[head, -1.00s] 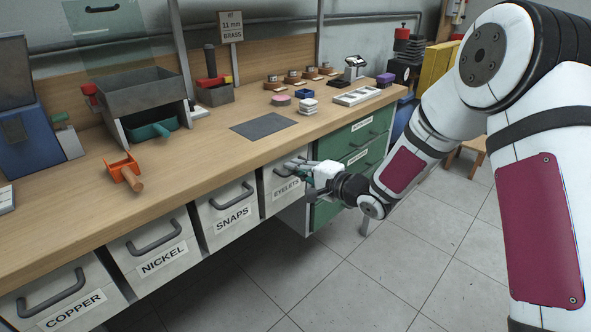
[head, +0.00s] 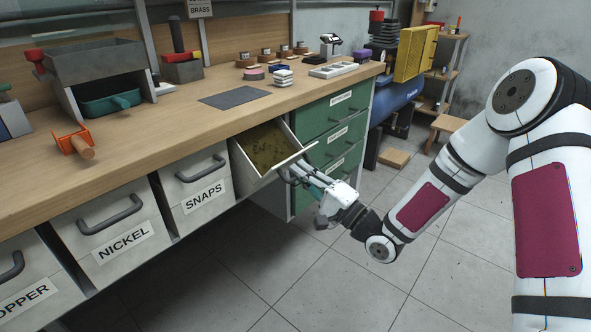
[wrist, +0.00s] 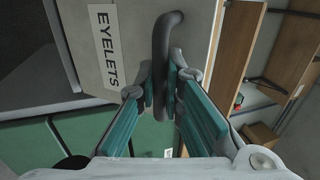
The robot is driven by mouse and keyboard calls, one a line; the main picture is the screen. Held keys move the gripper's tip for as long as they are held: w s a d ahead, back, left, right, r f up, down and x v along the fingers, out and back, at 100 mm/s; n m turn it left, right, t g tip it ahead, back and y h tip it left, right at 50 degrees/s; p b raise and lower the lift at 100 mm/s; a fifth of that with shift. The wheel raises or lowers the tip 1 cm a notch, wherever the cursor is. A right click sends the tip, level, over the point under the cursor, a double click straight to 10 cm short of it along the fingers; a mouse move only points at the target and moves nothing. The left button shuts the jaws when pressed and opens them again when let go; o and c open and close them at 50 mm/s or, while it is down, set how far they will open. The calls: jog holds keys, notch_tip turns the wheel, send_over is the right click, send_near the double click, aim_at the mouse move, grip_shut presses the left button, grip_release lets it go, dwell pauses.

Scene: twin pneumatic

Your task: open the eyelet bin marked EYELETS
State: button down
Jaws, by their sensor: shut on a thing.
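The eyelet bin (head: 267,146) is tilted out from under the bench in the head view, its open top showing many small brass-coloured pieces inside. Its front panel (wrist: 128,35) fills the upper middle of the wrist view, with the EYELETS label (wrist: 108,48) on it. The dark grey bin handle (wrist: 161,50) runs between my fingers. My gripper (wrist: 160,88) is shut on this handle, one finger on each side. In the head view my gripper (head: 298,172) is at the bin's front, and the handle there is mostly hidden by the fingers.
The SNAPS bin (head: 194,182) and NICKEL bin (head: 108,228) hang shut to the left. Green drawers (head: 333,115) stand close on the right of the eyelet bin. The wooden bench top (head: 180,128) is above. Tiled floor (head: 290,270) in front is free.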

jog(key=shift+s+d+f, duration=0.15)
jog(key=shift+d+f, duration=0.05)
jog(key=shift+f, duration=0.2)
jog(key=c, duration=1.7)
grip_release()
jog(key=v, duration=1.2)
